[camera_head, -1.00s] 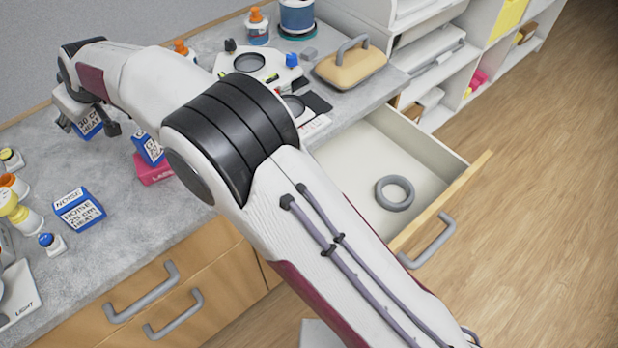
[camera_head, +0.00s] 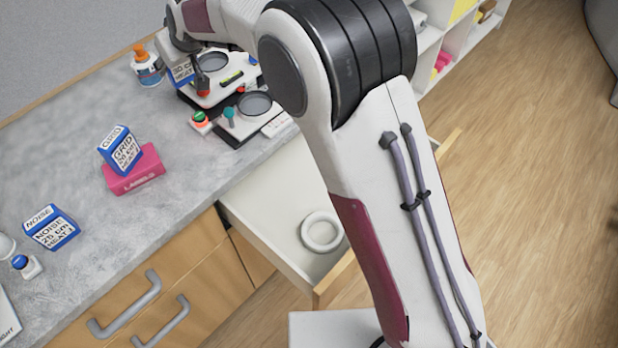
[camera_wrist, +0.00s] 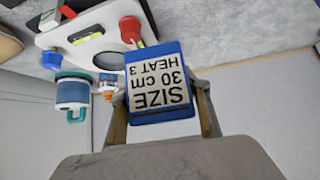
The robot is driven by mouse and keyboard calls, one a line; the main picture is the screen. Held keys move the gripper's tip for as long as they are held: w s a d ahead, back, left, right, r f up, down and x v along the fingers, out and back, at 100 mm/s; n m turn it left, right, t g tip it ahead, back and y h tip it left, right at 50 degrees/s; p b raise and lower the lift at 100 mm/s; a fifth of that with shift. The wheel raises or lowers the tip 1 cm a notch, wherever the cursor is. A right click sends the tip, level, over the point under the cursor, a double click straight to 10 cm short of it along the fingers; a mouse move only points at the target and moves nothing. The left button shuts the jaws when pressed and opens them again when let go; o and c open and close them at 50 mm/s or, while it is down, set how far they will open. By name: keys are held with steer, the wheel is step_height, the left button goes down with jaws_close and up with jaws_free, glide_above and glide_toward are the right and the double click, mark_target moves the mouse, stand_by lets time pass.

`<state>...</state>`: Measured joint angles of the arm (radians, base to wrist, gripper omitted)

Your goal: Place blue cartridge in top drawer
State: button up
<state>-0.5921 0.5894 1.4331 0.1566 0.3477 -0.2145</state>
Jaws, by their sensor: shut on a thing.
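The blue cartridge (camera_wrist: 158,82), with a white label reading SIZE 30 cm HEAT 3, sits between the fingers of my gripper (camera_wrist: 160,100) in the wrist view. The gripper is shut on it. In the head view the cartridge (camera_head: 181,73) shows partly, held over the back of the counter by the white device. My gripper (camera_head: 184,58) is mostly hidden there by my wrist. The open drawer (camera_head: 262,190) in the counter front is to the right of and below the cartridge. My arm covers part of the drawer.
A white ring (camera_head: 322,232) lies in the drawer. A GRID cartridge (camera_head: 121,150) stands on a pink LABELS box (camera_head: 134,172); a NOISE cartridge (camera_head: 51,228) is at left. A white device (camera_head: 217,75) and an orange-capped bottle (camera_head: 147,66) stand near the held cartridge. Counter middle is clear.

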steer(key=w+d+m+t+h, duration=0.1)
steer(key=d+m, duration=0.1)
steer(key=d, duration=1)
steer(key=w+d+m+t+h, duration=0.1)
steer(key=w+d+m+h, duration=0.1)
steer(key=d, duration=0.9)
steer(key=s+d+m+h, duration=0.1)
steer(key=s+d+m, duration=0.15)
steer(key=d, duration=0.75)
steer(key=s+d+m+h, duration=0.15)
steer(key=s+d, duration=0.25)
steer(key=d, duration=0.6)
steer(key=s+a+f, duration=0.2)
steer(key=a+f, duration=0.2)
steer(key=f, duration=0.8)
steer(key=s+a+f, duration=0.2)
steer(key=a+f, duration=0.3)
steer(key=f, duration=0.7)
steer(key=shift+a, duration=0.25)
steer(key=shift+f, duration=0.1)
steer(key=shift+f, duration=2.85)
